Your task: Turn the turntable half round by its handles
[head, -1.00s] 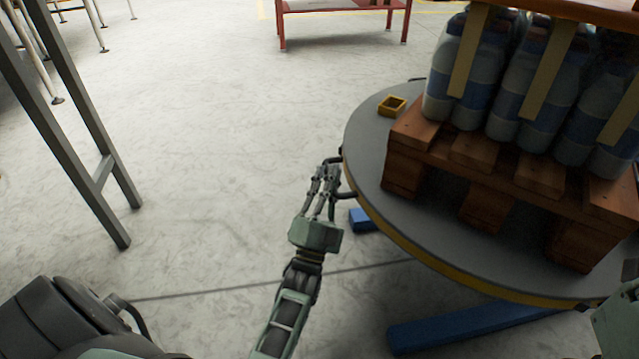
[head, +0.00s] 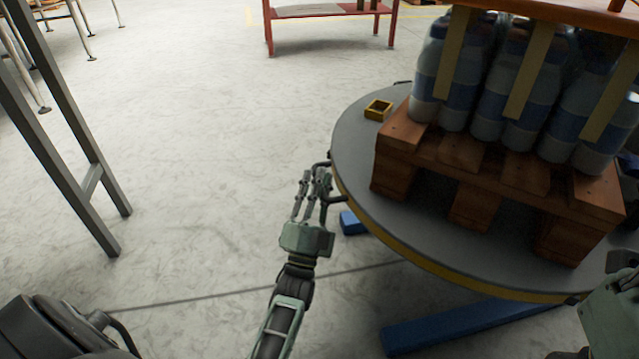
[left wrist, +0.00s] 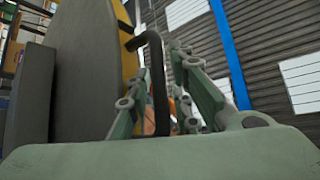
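The turntable (head: 352,150) is a grey round plate with a yellow rim, and it carries a loaded wooden pallet. A dark bent handle (head: 337,198) sticks out from its left edge. My left gripper (head: 313,178) is at this handle with its fingers spread. In the left wrist view the black handle (left wrist: 154,75) passes between the fingers of the left gripper (left wrist: 163,75), with gaps beside it. The yellow rim (left wrist: 128,50) is close by. My right gripper (head: 608,312) is partly cut off at the lower right, near the turntable's front edge; its fingers are not clear.
Bottles (head: 480,95) stand on the pallet (head: 440,150). A small yellow box (head: 378,110) lies on the plate. Blue legs (head: 460,325) reach out below. A grey post frame (head: 90,180) stands left and a red table (head: 330,12) behind. The floor between is clear.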

